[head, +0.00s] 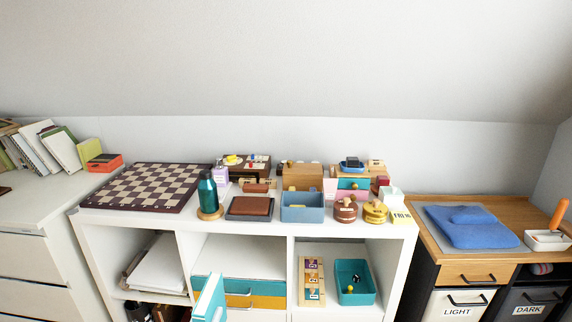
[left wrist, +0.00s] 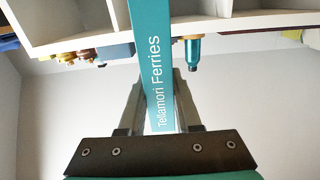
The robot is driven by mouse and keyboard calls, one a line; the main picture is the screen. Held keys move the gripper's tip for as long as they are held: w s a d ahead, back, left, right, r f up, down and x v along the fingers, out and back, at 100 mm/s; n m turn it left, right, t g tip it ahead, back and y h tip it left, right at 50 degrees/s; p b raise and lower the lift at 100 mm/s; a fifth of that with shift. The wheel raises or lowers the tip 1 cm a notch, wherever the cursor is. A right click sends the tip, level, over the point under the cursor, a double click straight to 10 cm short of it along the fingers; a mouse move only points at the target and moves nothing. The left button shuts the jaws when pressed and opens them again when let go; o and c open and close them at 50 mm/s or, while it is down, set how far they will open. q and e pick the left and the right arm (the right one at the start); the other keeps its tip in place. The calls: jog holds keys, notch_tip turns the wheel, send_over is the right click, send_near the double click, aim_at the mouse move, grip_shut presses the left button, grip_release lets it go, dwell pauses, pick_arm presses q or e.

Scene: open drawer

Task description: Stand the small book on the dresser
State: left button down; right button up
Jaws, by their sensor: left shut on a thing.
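The small book is a thin teal book with pale pages (head: 208,298), at the bottom of the head view in front of the white shelf unit. In the left wrist view its teal spine (left wrist: 153,60) reads "Tellamori Ferries". My left gripper (left wrist: 160,98) is shut on the book, with one finger on each side of it. In the head view the gripper is mostly hidden or cut off at the bottom edge. The white dresser (head: 28,240) stands at the far left. My right gripper is not in view.
On the dresser, several leaning books (head: 45,145) and an orange box (head: 104,162) stand at the back; its front top is mostly clear. The shelf unit's top (head: 150,216) is crowded with a chessboard (head: 145,187), a teal bottle (head: 207,189) and trays. A wooden cabinet (head: 480,272) stands right.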

pick_arm(q)
jog(key=s+r+y+p, duration=0.1)
jog(key=s+r+p, duration=0.1)
jog(key=s+r, duration=0.4)
jog(key=s+r+n+p, duration=0.1)
jog(key=s+r+p, duration=0.1)
jog(key=s+r, duration=0.4)
notch_tip(320, 180, up, 6)
jog(key=shift+d+f+n+y, duration=0.1)
jog(key=shift+d+n+y, duration=0.2)
jog(key=shift+y, duration=0.1)
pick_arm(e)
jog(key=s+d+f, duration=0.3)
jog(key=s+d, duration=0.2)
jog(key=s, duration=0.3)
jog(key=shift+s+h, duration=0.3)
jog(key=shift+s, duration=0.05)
pick_arm(q)
jog(key=shift+a, duration=0.1)
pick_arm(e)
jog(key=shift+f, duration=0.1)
